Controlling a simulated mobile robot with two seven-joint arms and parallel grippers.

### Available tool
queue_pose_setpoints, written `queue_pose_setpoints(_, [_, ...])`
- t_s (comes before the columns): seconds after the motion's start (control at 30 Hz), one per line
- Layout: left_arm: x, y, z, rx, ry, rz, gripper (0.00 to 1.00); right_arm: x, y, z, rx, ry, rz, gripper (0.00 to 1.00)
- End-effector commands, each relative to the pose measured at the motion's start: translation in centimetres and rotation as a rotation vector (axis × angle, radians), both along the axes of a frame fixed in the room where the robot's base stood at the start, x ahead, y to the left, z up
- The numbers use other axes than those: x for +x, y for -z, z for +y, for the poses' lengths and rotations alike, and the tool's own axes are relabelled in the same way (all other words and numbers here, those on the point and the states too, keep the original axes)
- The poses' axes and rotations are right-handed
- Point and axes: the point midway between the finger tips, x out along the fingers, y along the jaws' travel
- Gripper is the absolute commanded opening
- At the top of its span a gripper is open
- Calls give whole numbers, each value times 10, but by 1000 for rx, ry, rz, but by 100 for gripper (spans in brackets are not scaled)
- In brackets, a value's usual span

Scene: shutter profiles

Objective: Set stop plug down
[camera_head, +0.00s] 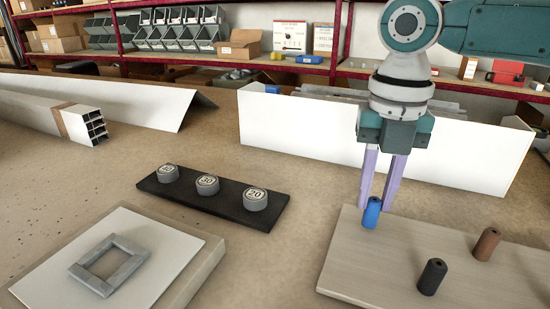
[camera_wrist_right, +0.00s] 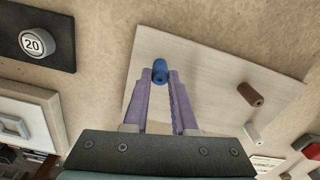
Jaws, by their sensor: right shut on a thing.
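My right gripper (camera_head: 377,208) is shut on a blue stop plug (camera_head: 371,213), with its lilac fingers pointing down over the far left part of a pale wooden board (camera_head: 355,268). In the right wrist view the blue plug (camera_wrist_right: 160,72) sits between the fingertips (camera_wrist_right: 160,76). The plug is upright at the board; I cannot tell if its base touches the wood. A brown plug (camera_head: 487,244) and a black plug (camera_head: 432,277) stand on the board, to the right and nearer. My left gripper is out of view.
A black strip (camera_head: 225,205) with three numbered grey weights lies left of the board. A grey square frame (camera_head: 108,265) rests on a white panel at front left. White profiles (camera_head: 300,125) stand behind. Bare bench lies between the strip and the board.

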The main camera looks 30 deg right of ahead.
Motion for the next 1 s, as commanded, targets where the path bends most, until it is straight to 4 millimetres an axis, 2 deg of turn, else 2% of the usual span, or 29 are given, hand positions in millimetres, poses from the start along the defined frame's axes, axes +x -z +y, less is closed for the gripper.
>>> queue_pose_setpoints(0.07, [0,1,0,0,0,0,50,0,6,0,1,0,-1,0])
queue_pose_setpoints(0.4, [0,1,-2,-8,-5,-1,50,0,8,0,1,0,-1,0])
queue_pose_setpoints(0.43, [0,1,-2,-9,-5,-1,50,0,9,0,0,0,-1,26])
queue_pose_setpoints(0.67, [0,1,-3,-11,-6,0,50,0,8,0,0,0,-1,52])
queue_pose_setpoints(0.7, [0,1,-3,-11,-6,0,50,0,8,0,0,0,-1,55])
queue_pose_setpoints(1.0, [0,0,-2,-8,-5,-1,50,1,3,0,0,0,-4,55])
